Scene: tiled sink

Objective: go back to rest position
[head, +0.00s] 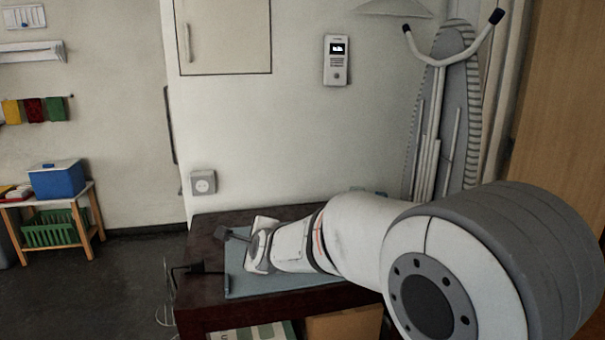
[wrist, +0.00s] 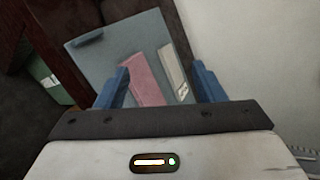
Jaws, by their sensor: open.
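My gripper (wrist: 162,76) is open, with its two blue fingers apart in the wrist view. In the head view my arm reaches left over a dark table (head: 320,297), and the gripper end (head: 235,236) is above a blue-grey mat (head: 250,287). The mat also shows in the wrist view (wrist: 92,62). A pink flat item (wrist: 143,78) and a white strip-like item (wrist: 173,72) lie on it, seen between the fingers. Nothing appears held. My arm hides much of the table in the head view.
A wall with an outlet (head: 203,182) and an intercom (head: 336,60) stands behind the table. An ironing board (head: 460,100) leans at the right. Boxes (head: 343,325) sit beneath the tabletop. A small bench with a blue cooler (head: 57,180) is far left; open floor lies between.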

